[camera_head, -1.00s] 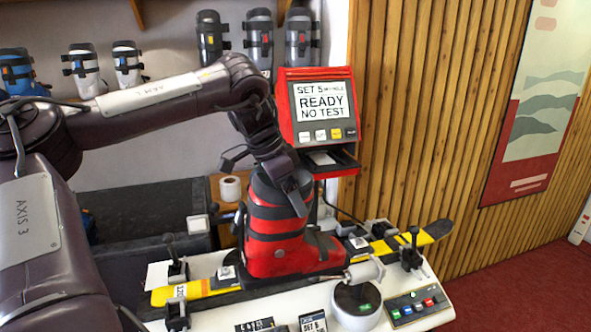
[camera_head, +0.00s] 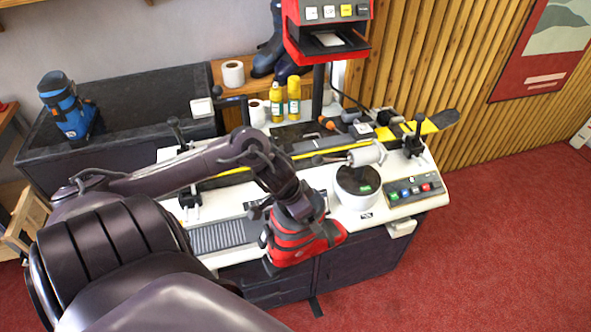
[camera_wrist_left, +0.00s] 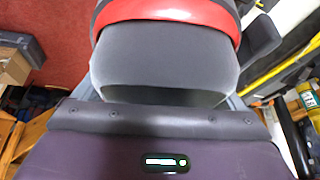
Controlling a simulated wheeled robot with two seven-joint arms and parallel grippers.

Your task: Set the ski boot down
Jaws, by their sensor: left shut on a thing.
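The red and dark grey ski boot (camera_head: 305,243) hangs at the front edge of the white bench top (camera_head: 348,219) in the head view. My left gripper (camera_head: 290,207) is shut on the boot's upper cuff from above. In the left wrist view the grey cuff with a red band (camera_wrist_left: 165,55) fills the middle, close to the camera. The boot covers part of the bench's front face; I cannot tell whether its sole touches anything. My right gripper is not in view.
The yellow ski (camera_head: 318,144) lies clamped along the bench. A white round device (camera_head: 357,188) and a button panel (camera_head: 415,188) stand right of the boot. A ribbed grey mat (camera_head: 222,236) lies left of it. Red carpet (camera_head: 480,260) is open at right.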

